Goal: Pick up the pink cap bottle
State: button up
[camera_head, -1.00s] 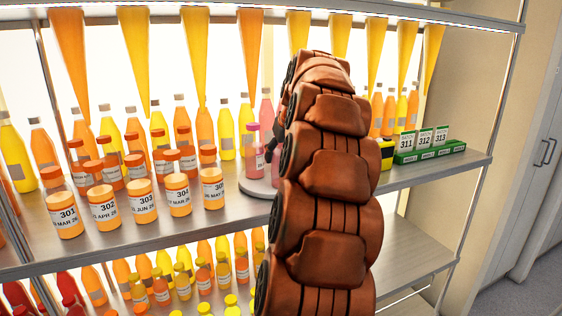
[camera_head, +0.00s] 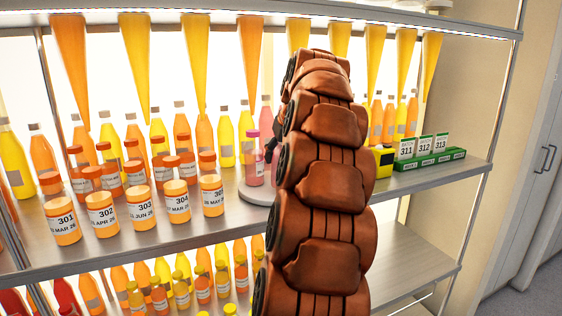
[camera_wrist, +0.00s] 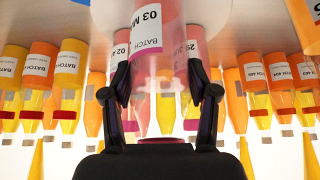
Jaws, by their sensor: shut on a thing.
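In the wrist view, which looks inverted, a translucent pink bottle (camera_wrist: 157,62) with a white and purple batch label is between the two black fingers of my gripper (camera_wrist: 158,84), which is shut on it. A dark pink cap (camera_wrist: 165,140) shows close to the palm. Two more pink-labelled bottles stand behind it, left (camera_wrist: 121,50) and right (camera_wrist: 193,45). In the head view, a pink cap bottle (camera_head: 255,170) stands on a round pale disc (camera_head: 256,193). My arm hides the held bottle and most of my gripper there; I cannot tell whether the held bottle touches the disc.
Orange-capped jars (camera_head: 102,216) stand left of the disc on the same shelf (camera_head: 140,245). Tall juice bottles (camera_head: 226,140) line the back, with tapered orange and yellow shapes (camera_head: 250,60) above. A yellow box (camera_head: 383,160) and green stands with batch cards (camera_head: 428,160) sit to the right.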

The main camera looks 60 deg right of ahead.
jog(key=shift+r, duration=0.8)
jog(key=s+a+r+b, duration=0.1)
jog(key=s+a+r, duration=0.1)
jog(key=a, duration=0.5)
jog(key=s+a+r+b, duration=0.2)
jog(key=s+a+r, duration=0.1)
jog(key=a, duration=0.4)
jog(key=shift+s+a+r, duration=0.25)
jog(key=shift+s+r, duration=0.1)
jog(key=shift+s, duration=0.55)
jog(key=shift+s, duration=0.1)
